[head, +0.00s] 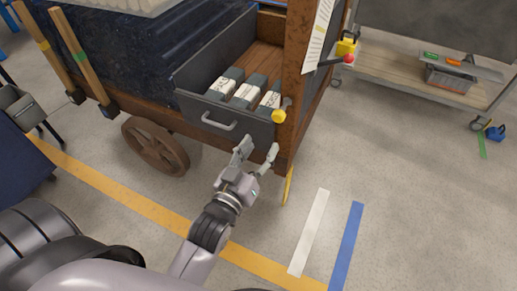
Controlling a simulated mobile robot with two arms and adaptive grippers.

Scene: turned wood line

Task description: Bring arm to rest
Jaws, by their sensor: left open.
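My left gripper (258,157) is open and empty. It is in front of the lower right part of a grey drawer (214,129), below and to the right of the drawer's handle (218,123). I cannot tell whether a fingertip touches the drawer or the wooden frame. My left arm reaches up from the bottom of the head view. The drawer stands open and holds several dark boxes with pale labels (246,91). My right gripper is not in view.
The drawer is in a wooden cart with a wheel (155,147) and a corner post (291,80). A yellow knob (279,116) sits by the post. A wheeled bench (400,75) stands at the back right. Floor at right is clear, with white (310,232) and blue (347,245) strips.

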